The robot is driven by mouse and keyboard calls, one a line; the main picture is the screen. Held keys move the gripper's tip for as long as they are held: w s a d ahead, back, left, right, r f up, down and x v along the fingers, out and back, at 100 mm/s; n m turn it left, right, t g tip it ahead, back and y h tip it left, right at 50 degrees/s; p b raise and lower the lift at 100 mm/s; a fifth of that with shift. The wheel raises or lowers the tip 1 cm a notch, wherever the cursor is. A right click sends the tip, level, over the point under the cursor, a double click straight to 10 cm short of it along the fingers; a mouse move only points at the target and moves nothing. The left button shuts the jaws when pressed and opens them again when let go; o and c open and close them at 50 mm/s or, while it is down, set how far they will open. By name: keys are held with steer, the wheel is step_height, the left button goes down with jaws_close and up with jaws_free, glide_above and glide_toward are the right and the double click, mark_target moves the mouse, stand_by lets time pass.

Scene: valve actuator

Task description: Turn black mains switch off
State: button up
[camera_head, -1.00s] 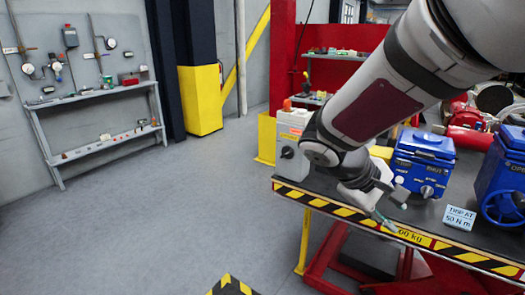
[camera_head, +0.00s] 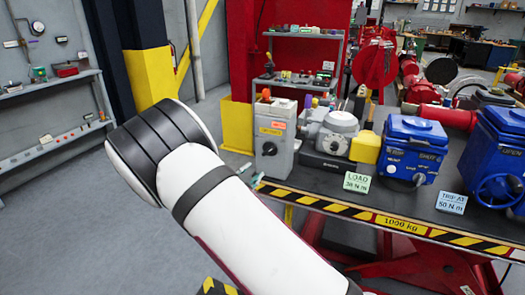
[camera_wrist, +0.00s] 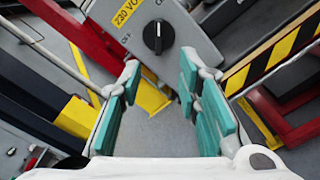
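The black mains switch is a round knob (camera_head: 269,148) on the front of a grey box (camera_head: 275,128) at the left end of the bench. In the wrist view the same knob (camera_wrist: 158,36) shows near the top centre, with a pale pointer line on it. Small lettering beside it is hard to read. My gripper (camera_wrist: 160,88) is open and empty, its teal finger pads apart. The knob lies ahead of the fingertips, slightly above the gap between them, and nothing touches it.
Blue actuators (camera_head: 413,150) stand further right on the bench, with a grey actuator (camera_head: 335,132) beside the grey box. A striped bench edge (camera_head: 335,207) runs below. A yellow post base (camera_head: 150,80) stands behind my arm. Open floor lies left.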

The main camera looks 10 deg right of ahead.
mark_target(267, 152)
steer(key=x, duration=1.3)
steer(key=shift+w+d, duration=0.15)
steer(key=shift+w, duration=0.25)
jaws_close()
